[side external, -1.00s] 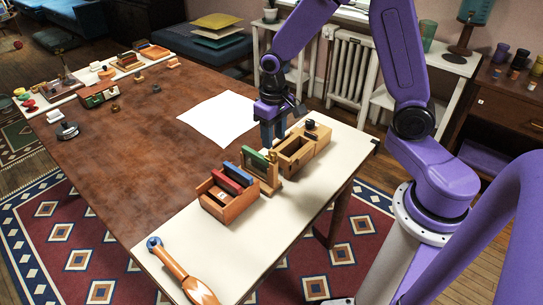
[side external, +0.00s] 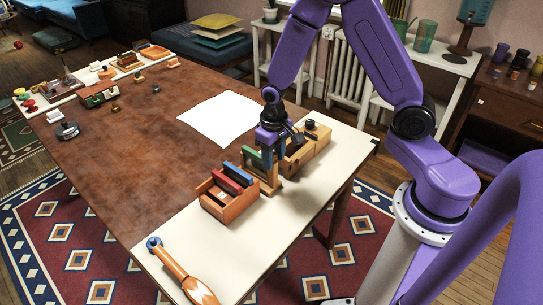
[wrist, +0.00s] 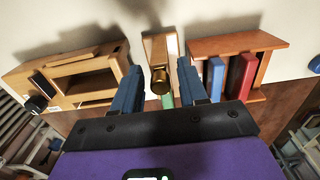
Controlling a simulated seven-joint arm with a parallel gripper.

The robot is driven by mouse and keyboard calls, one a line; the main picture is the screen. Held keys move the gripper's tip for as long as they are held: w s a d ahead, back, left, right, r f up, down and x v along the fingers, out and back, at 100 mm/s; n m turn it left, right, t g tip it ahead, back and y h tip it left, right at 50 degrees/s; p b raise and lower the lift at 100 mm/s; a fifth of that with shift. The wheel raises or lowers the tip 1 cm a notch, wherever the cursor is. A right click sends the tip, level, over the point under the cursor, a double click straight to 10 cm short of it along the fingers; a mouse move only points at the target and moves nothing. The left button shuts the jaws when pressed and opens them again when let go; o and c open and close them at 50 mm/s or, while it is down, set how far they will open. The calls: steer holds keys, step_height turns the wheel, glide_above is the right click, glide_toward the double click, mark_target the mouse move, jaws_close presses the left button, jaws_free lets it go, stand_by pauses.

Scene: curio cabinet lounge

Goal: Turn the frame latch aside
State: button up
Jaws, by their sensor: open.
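The small wooden frame (side external: 272,185) stands upright on the cream strip of the table, with a green panel (side external: 254,159) in it. In the wrist view the frame (wrist: 155,47) lies straight ahead of my gripper. A round brass knob (wrist: 161,81), which looks like the latch, shows on it. My gripper (wrist: 160,78) is open, its two blue fingers on either side of the knob. I cannot tell whether they touch it. In the side view my gripper (side external: 273,158) is down at the frame's top and hides part of it.
A wooden box with red and blue blocks (side external: 228,200) stands close on one side of the frame. A wooden box with a black knob (side external: 310,140) stands close on the other. A wooden-handled tool (side external: 180,272) lies at the near end. A white sheet (side external: 220,118) lies on the brown tabletop.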

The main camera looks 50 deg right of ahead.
jaws_close()
steer(key=m, duration=0.4)
steer(key=shift+m, duration=0.4)
steer(key=m, duration=0.3)
steer(key=shift+m, duration=0.4)
steer(key=m, duration=0.5)
steer(key=shift+s+d, duration=0.1)
steer(key=m, duration=0.4)
steer(key=shift+m, duration=0.3)
steer(key=shift+o, duration=1)
jaws_free()
